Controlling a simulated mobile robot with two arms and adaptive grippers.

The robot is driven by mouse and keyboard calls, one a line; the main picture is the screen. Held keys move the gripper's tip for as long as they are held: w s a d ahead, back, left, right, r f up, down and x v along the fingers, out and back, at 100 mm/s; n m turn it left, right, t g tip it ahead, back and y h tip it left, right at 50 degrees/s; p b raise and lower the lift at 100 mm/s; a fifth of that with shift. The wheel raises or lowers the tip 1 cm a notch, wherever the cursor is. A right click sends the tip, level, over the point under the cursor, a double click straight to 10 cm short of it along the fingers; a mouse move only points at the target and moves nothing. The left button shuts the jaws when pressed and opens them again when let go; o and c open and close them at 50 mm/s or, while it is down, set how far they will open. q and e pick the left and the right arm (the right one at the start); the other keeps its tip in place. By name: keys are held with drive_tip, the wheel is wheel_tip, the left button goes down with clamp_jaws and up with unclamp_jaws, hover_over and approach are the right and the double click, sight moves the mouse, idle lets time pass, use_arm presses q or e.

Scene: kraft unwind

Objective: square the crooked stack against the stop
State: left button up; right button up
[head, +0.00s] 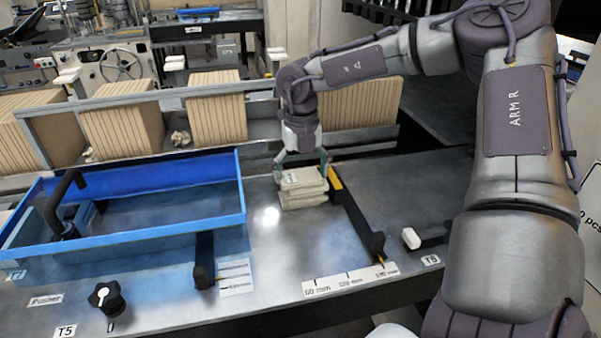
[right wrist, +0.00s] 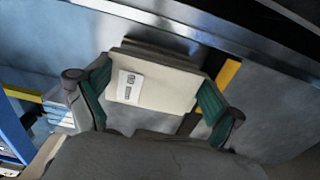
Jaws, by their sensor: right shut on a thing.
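A short stack of beige packs (head: 303,199) sits on the metal table at the centre of the head view. Its layers do not line up exactly. The top pack (right wrist: 158,80) has a white printed label. My right gripper (head: 301,172) reaches down from above and is shut on the top pack, with a green-padded finger on each side in the right wrist view (right wrist: 152,98). A dark stop bar (head: 362,222) with a yellow part stands just right of the stack; its yellow part also shows in the right wrist view (right wrist: 229,73). My left gripper is not in view.
A blue tray (head: 243,205) with a black handle lies to the left. A second dark bar (head: 204,262) and a black knob (head: 106,297) stand nearer the front. Rows of beige packs (head: 217,108) stand behind a metal rail. The table just left of the stack is clear.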

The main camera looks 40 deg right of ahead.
drive_tip(key=shift+s+d, duration=0.45)
drive_tip(key=shift+d, duration=0.4)
idle(1.7)
drive_tip(key=shift+a+f+b, duration=0.1)
drive_tip(key=shift+a+b, duration=0.05)
drive_tip(key=shift+b, duration=0.55)
idle(0.4)
drive_tip(key=o, duration=0.8)
wheel_tip(320, 180, up, 12)
